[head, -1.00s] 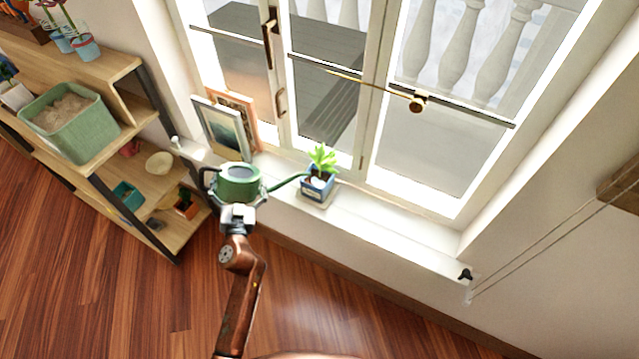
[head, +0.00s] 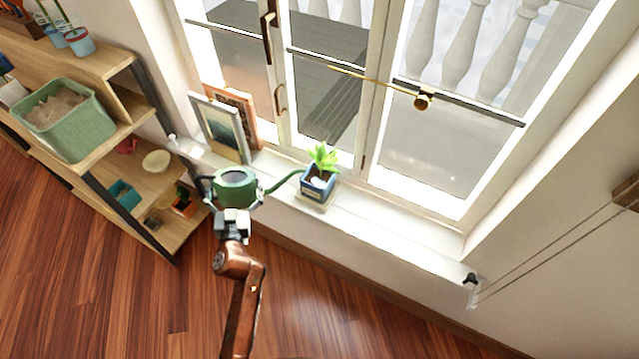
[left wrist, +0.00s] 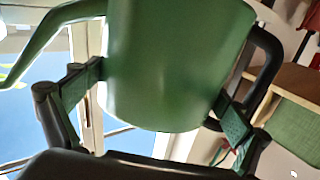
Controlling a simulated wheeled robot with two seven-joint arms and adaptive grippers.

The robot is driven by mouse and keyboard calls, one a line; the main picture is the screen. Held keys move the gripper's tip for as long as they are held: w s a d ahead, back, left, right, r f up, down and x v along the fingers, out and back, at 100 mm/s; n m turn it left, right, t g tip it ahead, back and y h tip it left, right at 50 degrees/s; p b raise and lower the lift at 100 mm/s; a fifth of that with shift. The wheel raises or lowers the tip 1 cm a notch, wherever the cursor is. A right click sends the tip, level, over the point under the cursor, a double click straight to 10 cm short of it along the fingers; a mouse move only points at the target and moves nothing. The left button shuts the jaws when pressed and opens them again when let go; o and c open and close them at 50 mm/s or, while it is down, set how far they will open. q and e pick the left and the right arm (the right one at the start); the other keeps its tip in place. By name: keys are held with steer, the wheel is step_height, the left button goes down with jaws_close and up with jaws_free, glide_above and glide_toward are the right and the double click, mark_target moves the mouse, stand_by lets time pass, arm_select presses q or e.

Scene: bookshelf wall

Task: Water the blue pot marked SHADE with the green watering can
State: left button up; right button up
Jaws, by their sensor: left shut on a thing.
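The green watering can (head: 236,187) is held at the windowsill by my left gripper (head: 235,208), which is shut around its body. In the left wrist view the can's body (left wrist: 175,65) fills the middle between the two fingers. Its spout reaches right in the head view, with the tip at or just over the near-left rim of the blue pot (head: 318,187). The pot stands on the sill with a green leafy plant (head: 322,160) and a small pale label, too small to read. No water shows. My right gripper is not in view.
Two framed pictures (head: 222,130) lean by the window behind the can. A wooden shelf (head: 160,190) with a green bin (head: 70,125) and small pots stands at left. The sill (head: 400,240) is clear right of the pot.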

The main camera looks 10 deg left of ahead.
mark_target(211, 178)
arm_select(q)
steer(key=a+r+p, duration=0.2)
steer(key=a, duration=0.1)
steer(key=s+a+r+p, duration=0.1)
steer(key=shift+s+a+r, duration=0.1)
steer(key=shift+a+r, duration=0.15)
steer(key=shift+a, duration=0.05)
steer(key=shift+s+a+r+p, duration=0.15)
steer(key=shift+a+r+p, duration=0.05)
steer(key=shift+a+p, duration=0.4)
steer(key=shift+a, duration=0.2)
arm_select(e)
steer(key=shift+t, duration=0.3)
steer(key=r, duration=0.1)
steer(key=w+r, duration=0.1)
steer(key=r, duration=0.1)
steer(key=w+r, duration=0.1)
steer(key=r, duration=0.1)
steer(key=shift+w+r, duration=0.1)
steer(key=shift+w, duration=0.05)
arm_select(q)
steer(key=shift+s, duration=0.1)
